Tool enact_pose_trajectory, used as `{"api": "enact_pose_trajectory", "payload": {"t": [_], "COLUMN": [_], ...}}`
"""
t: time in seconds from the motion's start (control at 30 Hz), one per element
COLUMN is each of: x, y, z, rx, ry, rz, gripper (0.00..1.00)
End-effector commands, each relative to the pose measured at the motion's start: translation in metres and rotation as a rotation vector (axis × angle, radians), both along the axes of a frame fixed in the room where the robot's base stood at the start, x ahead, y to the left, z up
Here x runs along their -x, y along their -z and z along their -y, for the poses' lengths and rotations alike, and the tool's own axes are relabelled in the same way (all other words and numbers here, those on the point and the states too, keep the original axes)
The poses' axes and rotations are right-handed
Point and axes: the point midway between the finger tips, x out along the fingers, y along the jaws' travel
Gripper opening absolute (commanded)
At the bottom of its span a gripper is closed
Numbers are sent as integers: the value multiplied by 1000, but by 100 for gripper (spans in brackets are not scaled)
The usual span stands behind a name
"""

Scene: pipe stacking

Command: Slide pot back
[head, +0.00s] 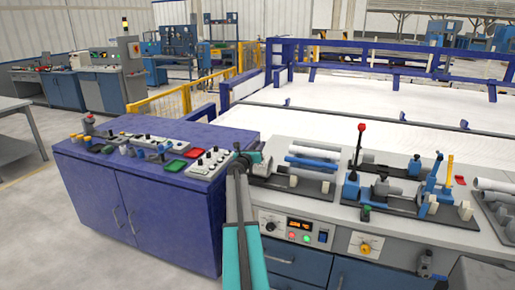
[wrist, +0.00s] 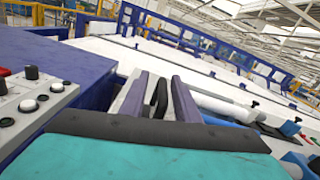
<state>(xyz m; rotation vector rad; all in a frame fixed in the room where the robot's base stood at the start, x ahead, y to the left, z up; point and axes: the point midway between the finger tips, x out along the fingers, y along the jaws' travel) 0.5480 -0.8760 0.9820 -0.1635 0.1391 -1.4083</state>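My gripper (head: 243,160) is at the end of my teal and dark arm, by the inner edge of the purple cabinet top. In the wrist view, its two purple fingers (wrist: 160,85) stand apart. A black curved part (wrist: 159,97) shows between them, and I cannot tell whether it is touched. A white control panel (head: 208,163) with several knobs lies left of my gripper on the cabinet. It also shows at the left of the wrist view (wrist: 38,108). I cannot make out which control is the slide pot.
The purple cabinet (head: 150,215) also carries red and green trays and other panels. Right of my gripper, a grey bench (head: 400,235) holds pipes (head: 312,161) and a blue fixture (head: 385,187). A white fenced area (head: 370,105) lies behind.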

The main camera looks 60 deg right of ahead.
Motion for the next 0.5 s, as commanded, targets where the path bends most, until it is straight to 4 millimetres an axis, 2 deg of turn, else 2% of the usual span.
{"api": "enact_pose_trajectory", "payload": {"t": [0.27, 0.5], "x": [2, 5], "y": [1, 1], "z": [-5, -23], "rx": [-1, -1], "ry": [2, 1], "rz": [1, 2], "gripper": [29, 29]}}
